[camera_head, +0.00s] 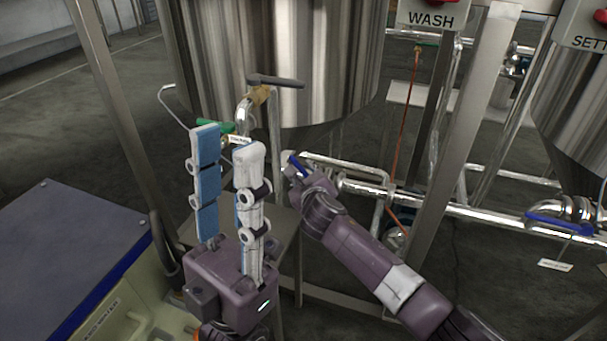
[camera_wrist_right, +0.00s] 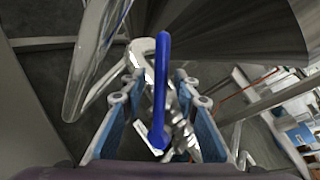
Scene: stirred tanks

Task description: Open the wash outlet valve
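A blue valve handle (camera_wrist_right: 161,85) stands large in the middle of the right wrist view, in front of a shiny metal pipe. In the head view a small part of the blue handle (camera_head: 298,166) shows below the tank, at the end of my right arm. My right gripper (camera_wrist_right: 155,95) is open, with its blue-padded fingers on either side of the handle and a gap visible on both sides. In the head view its fingers are mostly hidden. My left gripper (camera_head: 228,142) is open and empty, fingers pointing up, in front of the tank.
A steel tank (camera_head: 270,60) stands behind, near the WASH sign (camera_head: 431,18). Left of the blue handle are a grey-handled valve (camera_head: 277,82) and a green handle (camera_head: 213,126). Another blue handle (camera_head: 560,222) is on the right pipe. Frame posts stand on both sides.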

